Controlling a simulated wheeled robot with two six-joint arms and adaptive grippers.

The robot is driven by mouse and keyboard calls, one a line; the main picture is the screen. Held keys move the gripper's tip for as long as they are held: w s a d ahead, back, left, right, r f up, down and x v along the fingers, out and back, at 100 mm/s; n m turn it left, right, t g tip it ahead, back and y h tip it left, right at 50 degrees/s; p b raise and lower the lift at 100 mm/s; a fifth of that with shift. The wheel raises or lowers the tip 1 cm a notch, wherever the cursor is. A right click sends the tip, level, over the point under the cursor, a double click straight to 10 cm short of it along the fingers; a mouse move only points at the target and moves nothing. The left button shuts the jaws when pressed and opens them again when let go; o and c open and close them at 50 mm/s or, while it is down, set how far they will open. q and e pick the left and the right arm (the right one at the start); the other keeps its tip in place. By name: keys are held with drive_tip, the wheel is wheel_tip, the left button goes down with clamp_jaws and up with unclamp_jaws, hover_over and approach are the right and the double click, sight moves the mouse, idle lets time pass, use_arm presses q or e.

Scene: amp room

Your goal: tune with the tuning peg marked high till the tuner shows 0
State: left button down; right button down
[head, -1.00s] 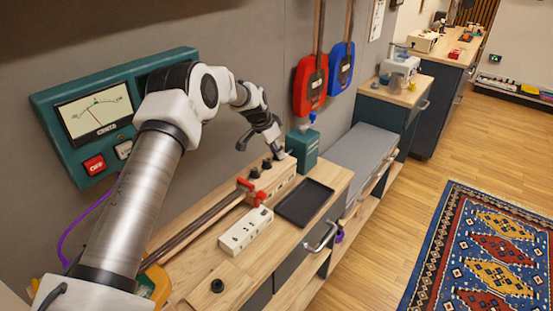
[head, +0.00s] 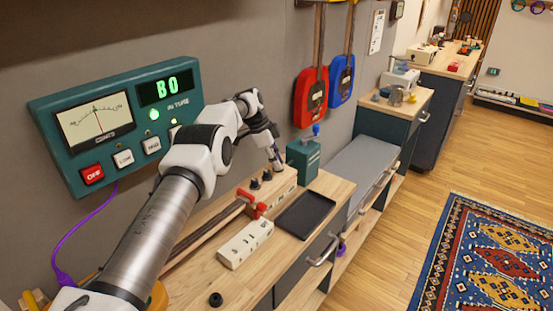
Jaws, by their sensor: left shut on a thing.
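The teal tuner (head: 118,116) is on the wall at left. Its needle stands close to the middle of the white dial (head: 95,116). The dark display (head: 166,87) reads B0 in green, and a green lamp (head: 154,114) glows beside the words IN TUNE. A wooden head block (head: 284,189) on the bench carries dark tuning pegs (head: 266,175) in a row. My left gripper (head: 277,163) is shut on the peg at the far end of the row. Its fingers hide that peg, and I cannot read its mark. My right gripper is not in view.
A red clamp (head: 251,203) sits on the instrument's neck. A cream box (head: 245,243), a black tray (head: 306,214) and a teal box with a blue-topped crank (head: 303,158) are close by on the bench. Red and blue instruments hang on the wall.

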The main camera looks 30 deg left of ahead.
use_arm(q)
drive_tip(key=shift+s+d+f, duration=0.1)
drive_tip(key=shift+f, duration=0.15)
idle(0.3)
drive_tip(key=c, duration=1)
unclamp_jaws()
drive_tip(key=shift+r, duration=0.15)
